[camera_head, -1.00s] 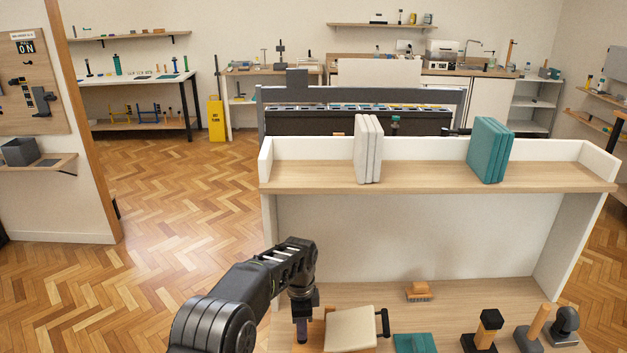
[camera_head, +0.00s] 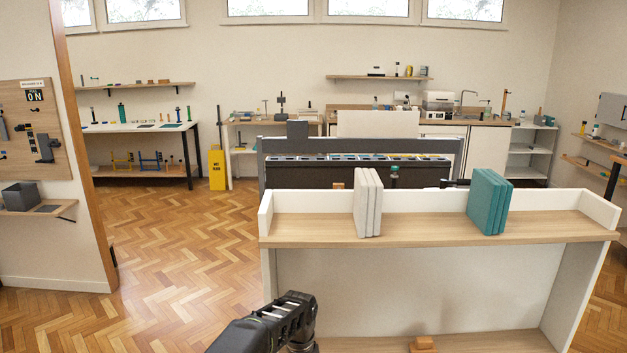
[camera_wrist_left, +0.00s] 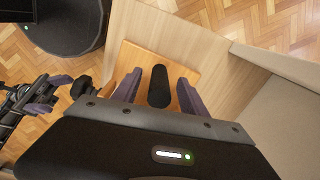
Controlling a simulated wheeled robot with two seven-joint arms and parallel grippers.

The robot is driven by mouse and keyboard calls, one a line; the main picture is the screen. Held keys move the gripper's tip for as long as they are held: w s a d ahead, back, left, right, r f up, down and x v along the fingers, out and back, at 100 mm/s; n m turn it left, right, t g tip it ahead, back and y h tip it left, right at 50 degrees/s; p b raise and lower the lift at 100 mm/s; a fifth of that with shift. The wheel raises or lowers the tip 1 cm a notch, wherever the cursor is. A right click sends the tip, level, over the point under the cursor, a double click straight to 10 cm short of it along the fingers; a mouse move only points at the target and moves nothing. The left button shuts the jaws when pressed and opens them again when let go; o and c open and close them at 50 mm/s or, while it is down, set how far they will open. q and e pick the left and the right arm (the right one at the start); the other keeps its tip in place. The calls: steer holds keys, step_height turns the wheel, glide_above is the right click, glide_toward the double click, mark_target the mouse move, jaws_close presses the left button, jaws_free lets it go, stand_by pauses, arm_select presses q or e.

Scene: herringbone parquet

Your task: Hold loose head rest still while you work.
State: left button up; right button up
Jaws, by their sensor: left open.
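My left gripper (camera_wrist_left: 158,92) is open in the left wrist view. Its two purple fingers stand on either side of a black rounded bar (camera_wrist_left: 159,80), with a gap on both sides. The bar shows above an orange wooden board (camera_wrist_left: 207,82); whether it belongs to the head rest I cannot tell. No pad of a head rest is visible now. In the head view only my left arm shows at the bottom edge, and its gripper is below the frame. My right gripper (camera_wrist_left: 42,97), with purple fingers, shows at the left of the left wrist view, its opening unclear.
A bench (camera_head: 430,343) has a raised shelf (camera_head: 420,227) holding white books (camera_head: 368,203) and teal books (camera_head: 488,202). A wooden brush (camera_head: 423,344) lies at the bottom edge. A yellow floor sign (camera_head: 217,168) stands behind. Parquet is clear at left.

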arm_select(q)
step_height(320, 180, up, 12)
steer(key=shift+f, duration=0.15)
stand_by(0.5)
